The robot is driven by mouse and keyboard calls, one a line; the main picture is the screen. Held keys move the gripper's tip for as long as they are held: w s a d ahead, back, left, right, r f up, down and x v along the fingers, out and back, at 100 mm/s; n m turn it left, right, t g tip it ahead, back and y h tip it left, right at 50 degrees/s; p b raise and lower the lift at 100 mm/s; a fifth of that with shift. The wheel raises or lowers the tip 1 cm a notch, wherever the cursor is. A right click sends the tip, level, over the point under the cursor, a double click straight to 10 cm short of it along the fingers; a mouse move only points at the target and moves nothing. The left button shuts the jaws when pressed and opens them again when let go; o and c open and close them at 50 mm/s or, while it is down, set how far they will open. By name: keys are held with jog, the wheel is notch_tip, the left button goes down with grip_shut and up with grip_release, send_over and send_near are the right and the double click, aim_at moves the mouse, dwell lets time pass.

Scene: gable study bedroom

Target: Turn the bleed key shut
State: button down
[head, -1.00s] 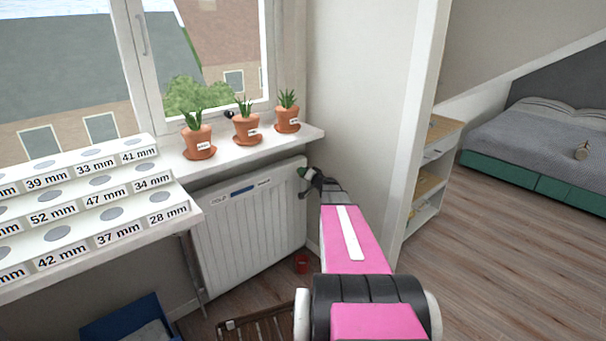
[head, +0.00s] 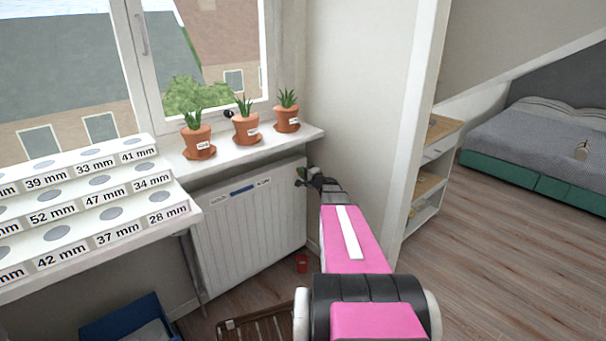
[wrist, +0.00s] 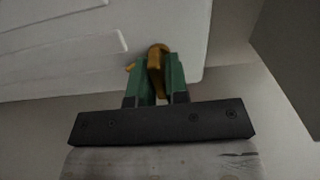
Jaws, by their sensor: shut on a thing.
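The white radiator (head: 250,220) hangs below the window sill. In the wrist view, the brass-coloured bleed key (wrist: 157,60) sits at the radiator's edge (wrist: 60,50). My gripper (wrist: 158,80) has green fingers, one on each side of the key, and is shut on it. In the head view, my gripper (head: 303,177) is at the radiator's upper right corner, and the key is too small and hidden there to make out. How far the key is turned cannot be told.
Several potted plants, one a terracotta pot (head: 246,130), stand on the sill above. A stepped white rack (head: 90,205) is at left. A red cup-like thing (head: 301,263), a wooden crate (head: 255,328) and a blue bin (head: 125,320) are on the floor. A wall edge (head: 415,120) is close on the right.

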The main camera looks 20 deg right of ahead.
jog(key=shift+m, duration=0.3)
jog(key=c, duration=1.2)
grip_release()
jog(key=shift+s, duration=0.1)
jog(key=v, duration=1)
jog(key=shift+s+d, duration=0.2)
jog(key=shift+s, duration=0.15)
jog(key=shift+a, duration=0.1)
